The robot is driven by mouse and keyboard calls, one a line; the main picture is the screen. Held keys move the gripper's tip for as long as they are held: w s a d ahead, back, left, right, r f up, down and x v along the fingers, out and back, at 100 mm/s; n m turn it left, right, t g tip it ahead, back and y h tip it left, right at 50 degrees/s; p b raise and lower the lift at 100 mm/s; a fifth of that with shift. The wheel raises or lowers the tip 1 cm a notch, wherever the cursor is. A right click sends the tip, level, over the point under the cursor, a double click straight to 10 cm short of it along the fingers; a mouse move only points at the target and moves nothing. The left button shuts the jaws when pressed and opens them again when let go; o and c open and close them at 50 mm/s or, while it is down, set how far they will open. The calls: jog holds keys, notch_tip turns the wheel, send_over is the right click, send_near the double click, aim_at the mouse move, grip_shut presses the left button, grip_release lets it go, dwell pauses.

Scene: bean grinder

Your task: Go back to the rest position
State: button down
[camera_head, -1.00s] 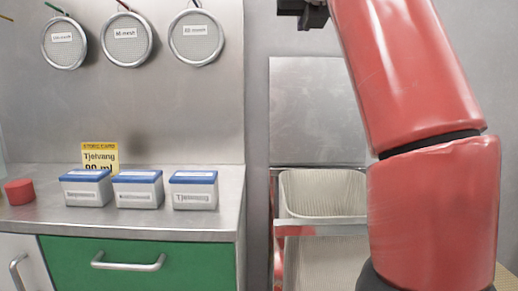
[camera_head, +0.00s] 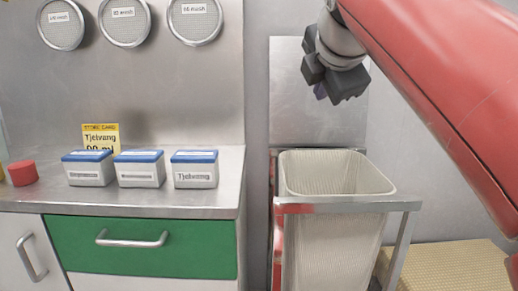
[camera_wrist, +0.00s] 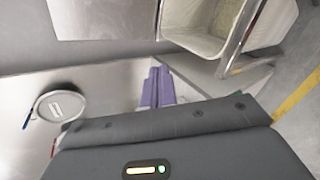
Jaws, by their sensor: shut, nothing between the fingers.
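My gripper (camera_head: 325,92) hangs from my red arm at the upper right of the head view, in the air above the woven bin. Its dark fingers are together with nothing seen between them. In the wrist view the purple fingertips (camera_wrist: 157,88) lie side by side, closed and empty. No object is held.
A tall woven bin (camera_head: 335,235) stands in a metal frame below my gripper. To the left, a steel counter (camera_head: 200,205) holds blue-lidded boxes (camera_head: 195,170), a red cylinder (camera_head: 23,172) and a yellow card (camera_head: 100,138). Round mesh sieves (camera_head: 195,20) hang on the wall.

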jog(key=s+d+f+m+g, duration=0.1)
jog(key=s+f+m, duration=0.5)
jog(key=f, duration=0.6)
jog(key=s+d+f+m+g, duration=0.2)
jog(key=s+f+m, duration=0.5)
jog(key=f, duration=0.5)
jog(key=s+d+f+m+g, duration=0.1)
jog(key=s+f+m+g, duration=0.1)
jog(key=s+f+m, duration=0.4)
notch_tip(320, 180, down, 7)
jog(key=m, duration=0.3)
jog(key=shift+s+d+g, duration=0.25)
jog(key=shift+g, duration=0.05)
